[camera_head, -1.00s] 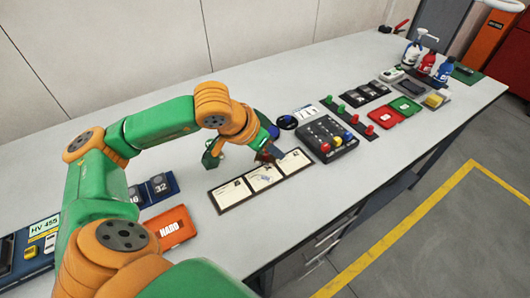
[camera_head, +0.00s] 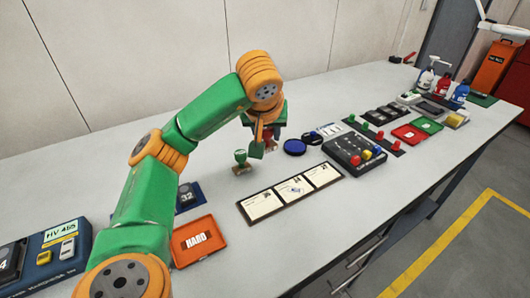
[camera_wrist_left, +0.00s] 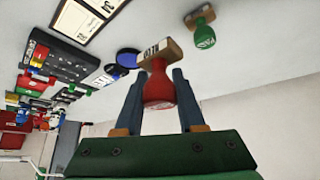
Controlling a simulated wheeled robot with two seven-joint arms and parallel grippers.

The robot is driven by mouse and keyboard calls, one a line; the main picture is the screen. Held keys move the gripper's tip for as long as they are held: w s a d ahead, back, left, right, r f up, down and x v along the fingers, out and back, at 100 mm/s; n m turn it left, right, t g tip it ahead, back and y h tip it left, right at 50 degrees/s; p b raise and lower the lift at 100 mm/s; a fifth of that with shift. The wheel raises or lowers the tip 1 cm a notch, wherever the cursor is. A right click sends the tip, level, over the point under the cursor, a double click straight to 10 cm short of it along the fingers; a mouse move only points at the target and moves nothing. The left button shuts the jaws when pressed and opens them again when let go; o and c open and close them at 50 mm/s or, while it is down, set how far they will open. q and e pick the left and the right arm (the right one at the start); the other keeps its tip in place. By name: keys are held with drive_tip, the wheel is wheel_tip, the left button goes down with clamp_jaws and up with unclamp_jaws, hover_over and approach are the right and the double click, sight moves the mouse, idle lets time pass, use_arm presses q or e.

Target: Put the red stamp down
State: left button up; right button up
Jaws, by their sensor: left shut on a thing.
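My left gripper (camera_head: 262,146) is shut on the red stamp and holds it above the table, behind the three-card strip. In the head view the stamp is mostly hidden by the gripper; only a little red (camera_head: 269,141) shows. In the left wrist view the red handle (camera_wrist_left: 158,88) is between the two fingers, with the wooden base pointing away from the gripper. A green stamp (camera_head: 241,157) stands on the table close to the left of my gripper. It also shows in the left wrist view (camera_wrist_left: 204,35). My right gripper is not in view.
The card strip (camera_head: 241,207) lies in front. A round blue pad (camera_head: 295,147) and a dark box with colored knobs (camera_head: 352,170) lie to the right. An orange HARD tray (camera_head: 178,257) lies front left. The table behind the green stamp is clear.

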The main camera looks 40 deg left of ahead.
use_arm(q)
hover_over(265, 158)
wheel_tip(265, 158, down, 6)
drive_tip(key=shift+s+d+f, duration=0.1)
drive_tip(key=shift+s+f, duration=0.05)
drive_tip(key=shift+f, duration=0.1)
wheel_tip(265, 158, down, 4)
drive_tip(key=shift+r, duration=0.2)
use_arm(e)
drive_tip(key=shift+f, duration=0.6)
use_arm(q)
drive_tip(key=o, duration=1)
drive_tip(key=shift+o, duration=0.2)
drive_tip(key=p+v, duration=0.1)
drive_tip(key=v, duration=1.1)
drive_tip(key=shift+p, duration=0.3)
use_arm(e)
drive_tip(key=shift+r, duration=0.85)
